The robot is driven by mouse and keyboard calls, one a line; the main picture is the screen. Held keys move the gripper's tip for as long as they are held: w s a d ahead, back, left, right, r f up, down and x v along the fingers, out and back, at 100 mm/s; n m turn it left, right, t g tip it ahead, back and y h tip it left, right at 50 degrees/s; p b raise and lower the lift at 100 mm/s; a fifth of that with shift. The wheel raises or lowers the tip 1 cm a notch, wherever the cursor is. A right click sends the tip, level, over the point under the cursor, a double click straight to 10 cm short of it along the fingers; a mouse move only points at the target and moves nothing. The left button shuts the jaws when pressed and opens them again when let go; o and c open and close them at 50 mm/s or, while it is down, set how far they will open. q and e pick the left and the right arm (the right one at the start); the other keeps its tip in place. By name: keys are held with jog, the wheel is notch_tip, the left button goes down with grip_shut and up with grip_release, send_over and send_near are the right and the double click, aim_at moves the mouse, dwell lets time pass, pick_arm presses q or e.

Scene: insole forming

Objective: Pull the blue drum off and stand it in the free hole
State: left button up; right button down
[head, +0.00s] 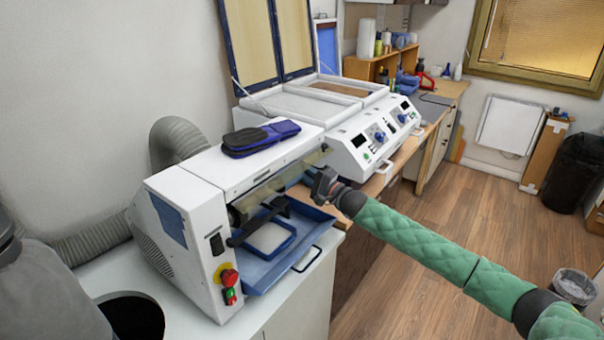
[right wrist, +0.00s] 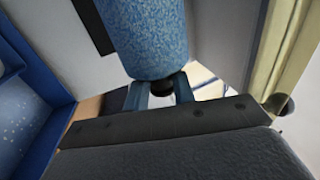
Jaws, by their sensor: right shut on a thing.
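The blue drum (right wrist: 148,38) shows in the right wrist view as a speckled blue cylinder with a dark stub at its near end. My right gripper (right wrist: 160,90) is shut on this dark stub, one finger on each side. In the head view my right gripper (head: 322,185) is at the open right end of the white machine (head: 205,190). The drum cannot be made out clearly there, under the machine's hood. A round dark hole (head: 136,318) is in the white bench top, left of the machine, and looks empty. My left gripper is not in view.
A blue tray (head: 262,278) juts from the machine's front below the drum's place. A grey hose (head: 178,140) runs behind. A white press (head: 355,150) stands to the right. The floor at right is mostly clear.

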jog(key=r+p+v, duration=0.3)
jog(key=p+v, duration=0.1)
jog(key=v, duration=1)
jog(key=shift+s+d+r, duration=0.2)
jog(key=shift+s+d, duration=0.2)
jog(key=shift+d, duration=0.2)
dwell(0.9)
